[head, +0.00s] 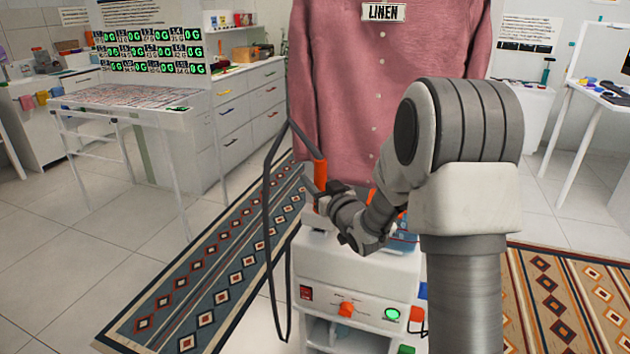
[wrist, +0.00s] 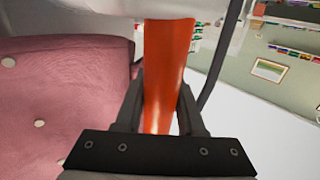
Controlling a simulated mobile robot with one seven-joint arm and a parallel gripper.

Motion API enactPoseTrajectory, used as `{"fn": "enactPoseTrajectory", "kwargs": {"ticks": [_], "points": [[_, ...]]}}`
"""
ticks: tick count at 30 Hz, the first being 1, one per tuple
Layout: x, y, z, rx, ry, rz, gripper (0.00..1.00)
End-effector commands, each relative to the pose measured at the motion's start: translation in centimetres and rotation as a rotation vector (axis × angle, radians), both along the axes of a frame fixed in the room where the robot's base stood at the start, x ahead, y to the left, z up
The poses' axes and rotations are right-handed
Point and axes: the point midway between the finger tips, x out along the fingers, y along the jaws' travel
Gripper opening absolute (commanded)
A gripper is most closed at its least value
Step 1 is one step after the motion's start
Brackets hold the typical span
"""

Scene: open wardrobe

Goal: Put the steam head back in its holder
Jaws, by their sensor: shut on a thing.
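The steam head's orange handle (head: 320,173) stands nearly upright in front of the left edge of the pink shirt. My gripper (head: 318,189) is shut on this handle. In the wrist view the handle (wrist: 168,75) runs between both fingers of my gripper (wrist: 162,100), and a pale part, likely the head (wrist: 195,8), crosses the top edge. A dark hose (head: 268,210) loops down on the left. The white steamer unit (head: 350,268) stands below my gripper. I cannot clearly make out the holder; my arm hides part of the unit's top.
The pink shirt (head: 385,80) with a LINEN label hangs close behind my gripper. A white table (head: 135,97) and drawers (head: 250,110) stand at the left. Patterned rugs (head: 215,270) lie either side of the unit. Open tiled floor (head: 60,260) shows at the left.

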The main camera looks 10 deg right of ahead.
Motion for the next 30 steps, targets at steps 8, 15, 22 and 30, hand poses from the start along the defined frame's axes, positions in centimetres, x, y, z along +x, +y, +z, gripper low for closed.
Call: {"fn": "enactPoseTrajectory", "kwargs": {"ticks": [8,15,22,30], "points": [[0.0,0.0,-0.7,0.000,-0.003,0.000,0.00],[0.0,0.0,-0.7,0.000,-0.001,0.000,0.72],[0.0,0.0,-0.8,-0.001,0.002,0.000,0.73],[-1.6,-0.6,-0.7,-0.001,0.002,-0.002,0.73]]}}
